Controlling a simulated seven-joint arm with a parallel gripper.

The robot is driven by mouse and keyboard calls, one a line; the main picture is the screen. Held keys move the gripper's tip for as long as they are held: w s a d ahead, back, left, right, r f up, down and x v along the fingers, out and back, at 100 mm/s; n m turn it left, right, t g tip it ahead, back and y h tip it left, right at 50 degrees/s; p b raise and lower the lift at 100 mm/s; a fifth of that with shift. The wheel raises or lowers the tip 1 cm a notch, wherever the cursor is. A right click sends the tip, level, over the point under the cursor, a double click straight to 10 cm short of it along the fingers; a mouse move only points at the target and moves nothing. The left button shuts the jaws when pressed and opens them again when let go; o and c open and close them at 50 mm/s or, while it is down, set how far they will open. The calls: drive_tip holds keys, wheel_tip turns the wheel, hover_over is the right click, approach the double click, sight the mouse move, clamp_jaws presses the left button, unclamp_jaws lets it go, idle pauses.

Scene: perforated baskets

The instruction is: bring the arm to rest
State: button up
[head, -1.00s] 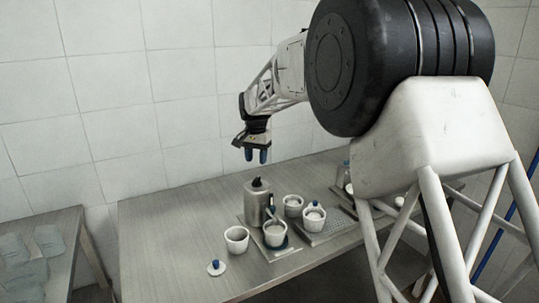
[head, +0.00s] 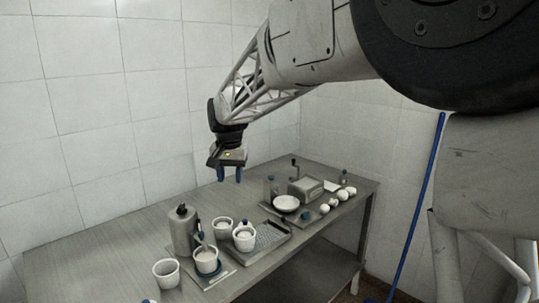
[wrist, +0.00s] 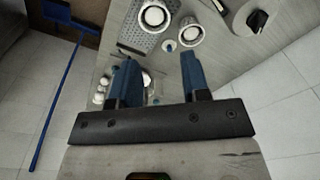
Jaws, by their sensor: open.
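My gripper (head: 229,174) hangs fingers-down above the back part of the grey table (head: 110,243) in the head view. It is open and holds nothing; its two blue fingers (wrist: 160,78) stand apart in the wrist view. The gripper is well above the tabletop and touches nothing. My arm reaches in from the upper right of the head view.
Below stand a metal canister (head: 182,232), several white cups (head: 166,273), and a perforated tray (head: 268,237). Farther right are a white bowl (head: 286,203), a grey box (head: 306,188) and small round white items (head: 337,200). A blue pole (head: 417,205) leans at the wall.

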drive_tip(key=s+d+r+t, duration=0.1)
drive_tip(key=s+d, duration=1.8)
drive_tip(key=d, duration=0.1)
drive_tip(key=s+d+f, duration=0.2)
drive_tip(key=s+d, duration=0.1)
drive_tip(key=s, duration=0.4)
drive_tip(key=s+d+f, duration=0.3)
drive_tip(key=s, duration=0.4)
drive_tip(key=s+d+f, duration=0.3)
drive_tip(key=s, duration=0.4)
drive_tip(key=shift+s+d+n+t, duration=0.3)
drive_tip(key=shift+s+d+t, duration=0.05)
drive_tip(key=shift+d+t, duration=0.05)
